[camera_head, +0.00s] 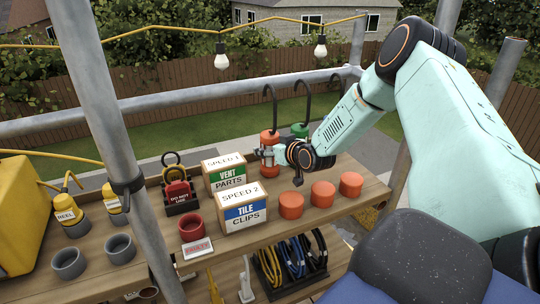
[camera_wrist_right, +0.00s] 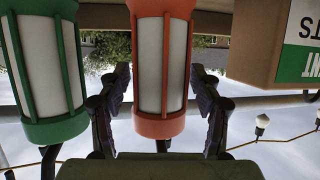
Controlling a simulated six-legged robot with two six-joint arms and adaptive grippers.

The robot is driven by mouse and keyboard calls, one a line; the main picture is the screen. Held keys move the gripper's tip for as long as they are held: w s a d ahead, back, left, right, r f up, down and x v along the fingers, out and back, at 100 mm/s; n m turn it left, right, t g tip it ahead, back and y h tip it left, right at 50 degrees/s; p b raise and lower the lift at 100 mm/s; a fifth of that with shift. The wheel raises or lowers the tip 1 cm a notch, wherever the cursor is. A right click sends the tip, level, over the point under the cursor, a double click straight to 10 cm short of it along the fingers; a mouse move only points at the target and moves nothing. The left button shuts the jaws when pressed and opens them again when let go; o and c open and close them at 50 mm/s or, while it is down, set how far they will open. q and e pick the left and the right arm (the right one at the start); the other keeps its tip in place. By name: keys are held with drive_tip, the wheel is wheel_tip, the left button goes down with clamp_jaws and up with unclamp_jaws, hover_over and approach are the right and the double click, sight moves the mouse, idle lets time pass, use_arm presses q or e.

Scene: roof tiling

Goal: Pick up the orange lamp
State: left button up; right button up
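The orange lamp (camera_head: 269,138) stands upright on the wooden bench with a black hook above it. My right gripper (camera_head: 268,154) is at its middle and hides part of it. In the right wrist view, which is upside down, the orange lamp (camera_wrist_right: 162,65) has a white body and orange cage. It sits between the two fingers of my right gripper (camera_wrist_right: 161,85). Narrow gaps show on both sides, so the gripper looks open around it. The green lamp (camera_head: 299,130) stands just beside it, also close to a finger in the wrist view (camera_wrist_right: 45,75). My left gripper is not in view.
Several orange round pots (camera_head: 322,194) line the bench's front right. A grey pole (camera_head: 112,120) rises at left. Padlocks (camera_head: 178,188) hang on a small stand.

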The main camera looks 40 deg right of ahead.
sight(270, 132)
drive_tip(key=shift+w+f, duration=0.1)
drive_tip(key=c, duration=0.5)
clamp_jaws()
drive_tip(key=shift+d, duration=0.1)
drive_tip(key=shift+w+r, duration=0.1)
drive_tip(key=shift+r, duration=0.35)
wheel_tip(270, 132, up, 9)
drive_tip(key=p, duration=0.4)
drive_tip(key=shift+r, duration=0.15)
